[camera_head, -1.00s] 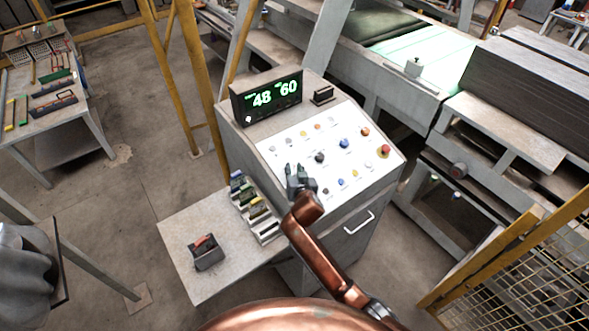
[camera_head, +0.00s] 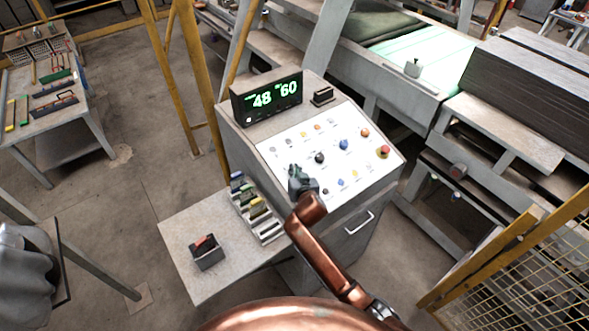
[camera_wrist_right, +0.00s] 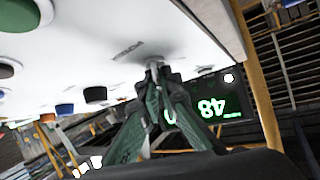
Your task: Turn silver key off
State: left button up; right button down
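The silver key (camera_wrist_right: 154,64) is a small metal piece standing out from the white panel in the right wrist view. My right gripper (camera_head: 295,171) is at the lower left part of the control panel (camera_head: 285,148) in the head view and hides the key there. In the right wrist view the two dark green fingers of my right gripper (camera_wrist_right: 155,80) come together around the key, closed on it. My left gripper is not in view.
Several knobs and buttons sit close by, including a blue one (camera_head: 343,144) and a red one (camera_head: 384,151). A green-digit display (camera_head: 267,97) stands behind the panel. A side shelf (camera_head: 190,283) holds a small dark box (camera_head: 207,255).

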jog(key=n+y+p, duration=0.2)
jog(key=p, duration=0.1)
jog(key=n+g+y+p, duration=0.1)
jog(key=n, duration=0.1)
jog(key=shift+d+r, duration=0.15)
jog(key=shift+r, duration=0.1)
jog(key=shift+n+y+p, duration=0.5)
jog(key=shift+n+y, duration=0.2)
jog(key=shift+w+f+n+g+y, duration=0.1)
jog(key=shift+n+g+y, duration=0.3)
jog(key=shift+n, duration=0.1)
jog(key=shift+n+g+y, duration=0.3)
jog(key=shift+n, duration=0.1)
jog(key=shift+f+n+g+y+b, duration=0.2)
jog(key=shift+n+g+y+b, duration=0.2)
jog(key=shift+n+b, duration=0.35)
jog(key=n+g+y+b, duration=0.1)
jog(key=b, duration=0.1)
jog(key=shift+n+b, duration=0.35)
jog(key=shift+b, duration=0.05)
jog(key=n+g+y+b, duration=0.1)
jog(key=n+g+b, duration=0.1)
jog(key=b, duration=0.5)
jog(key=shift+n+g, duration=0.3)
jog(key=shift+n, duration=0.1)
jog(key=c, duration=2.6)
grip_release()
